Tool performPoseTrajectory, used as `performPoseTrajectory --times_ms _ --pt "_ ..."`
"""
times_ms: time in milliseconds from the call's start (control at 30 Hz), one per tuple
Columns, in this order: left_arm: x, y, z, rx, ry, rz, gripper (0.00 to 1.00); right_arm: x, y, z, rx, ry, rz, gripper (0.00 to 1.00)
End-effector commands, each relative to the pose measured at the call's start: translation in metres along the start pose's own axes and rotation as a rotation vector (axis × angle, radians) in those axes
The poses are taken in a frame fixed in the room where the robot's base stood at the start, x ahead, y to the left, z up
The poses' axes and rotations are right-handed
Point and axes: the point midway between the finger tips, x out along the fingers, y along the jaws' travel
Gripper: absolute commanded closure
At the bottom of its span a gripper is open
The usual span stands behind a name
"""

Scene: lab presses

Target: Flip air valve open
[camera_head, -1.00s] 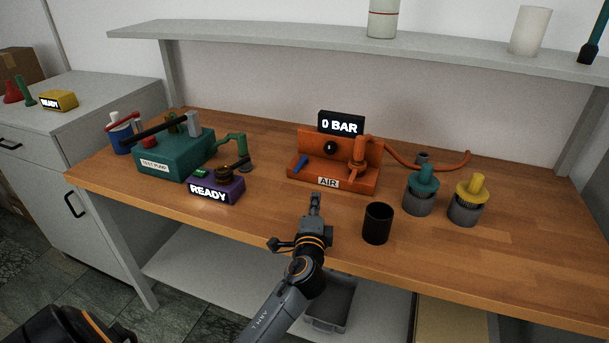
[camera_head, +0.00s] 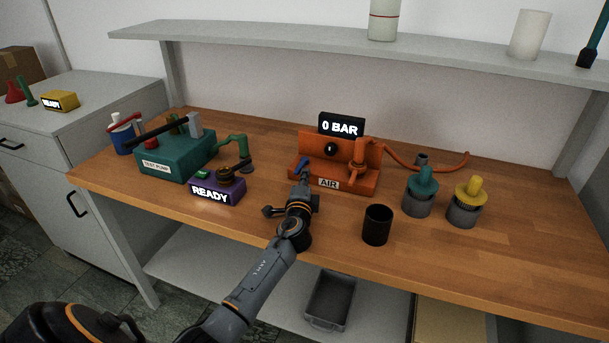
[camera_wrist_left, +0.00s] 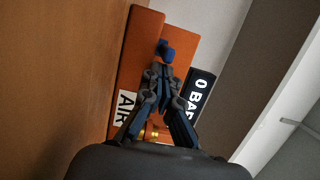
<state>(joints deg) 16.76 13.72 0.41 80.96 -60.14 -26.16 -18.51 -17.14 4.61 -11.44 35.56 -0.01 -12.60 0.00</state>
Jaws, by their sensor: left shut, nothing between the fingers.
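The orange air station (camera_head: 340,174) stands on the workbench with an "AIR" label on its front and a black "0 BAR" display on top. Its small blue valve lever (camera_head: 303,162) is at the left of its base. My left gripper (camera_head: 303,176) is shut and empty, with its fingertips right at the lever in the head view. In the left wrist view, the blue lever (camera_wrist_left: 166,51) is just beyond the closed fingertips (camera_wrist_left: 160,72); whether they touch cannot be told. The gripper partly hides the lever. My right gripper is not in view.
A purple "READY" box (camera_head: 217,189) and a green test pump (camera_head: 176,155) stand to the left. A black cup (camera_head: 377,225), a teal-topped fitting (camera_head: 419,192) and a yellow-topped fitting (camera_head: 466,203) stand to the right. The bench front right is clear.

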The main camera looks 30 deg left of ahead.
Motion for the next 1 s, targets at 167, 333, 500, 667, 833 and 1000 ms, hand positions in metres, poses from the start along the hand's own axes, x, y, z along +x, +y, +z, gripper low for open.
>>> performPoseTrajectory --times_ms 167,333,500,667,833,1000 --pt "0.0 0.001 0.002 0.0 0.0 0.0 1.0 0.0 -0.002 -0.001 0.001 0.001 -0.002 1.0" --pt "0.0 0.001 0.002 0.0 0.0 0.0 1.0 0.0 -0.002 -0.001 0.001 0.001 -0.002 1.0" --pt "0.0 0.0 0.004 0.003 0.018 0.0 1.0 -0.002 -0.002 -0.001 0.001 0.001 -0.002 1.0" --pt "0.0 0.0 0.007 0.002 0.053 0.0 1.0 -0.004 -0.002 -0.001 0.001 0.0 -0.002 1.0" --pt "0.0 0.0 0.009 0.002 0.076 0.0 1.0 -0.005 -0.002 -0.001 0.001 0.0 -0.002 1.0" --pt "0.0 0.0 0.011 0.002 0.104 0.001 1.0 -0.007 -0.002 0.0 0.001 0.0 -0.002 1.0"
